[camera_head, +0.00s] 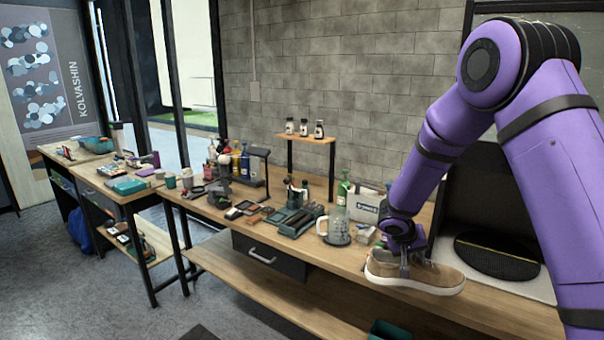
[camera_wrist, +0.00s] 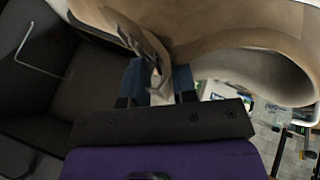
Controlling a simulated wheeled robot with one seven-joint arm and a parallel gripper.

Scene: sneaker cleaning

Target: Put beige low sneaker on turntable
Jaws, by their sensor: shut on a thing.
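The beige low sneaker (camera_head: 425,276) has a white sole and hangs level at the front edge of the workbench, in my gripper (camera_head: 405,262). In the wrist view the sneaker (camera_wrist: 215,25) fills the top of the picture, and my gripper (camera_wrist: 160,82) is shut on part of its upper, with the fingertips partly hidden. The turntable (camera_head: 497,256) is a black round disc inside a dark photo box, to the right of the sneaker and apart from it.
The wooden workbench (camera_head: 455,315) holds a glass jug (camera_head: 335,228), a white box (camera_head: 367,204), brushes, bottles and trays left of my gripper. The dark photo box (camera_head: 461,196) has walls around the turntable. A small shelf (camera_head: 305,137) with bottles stands behind.

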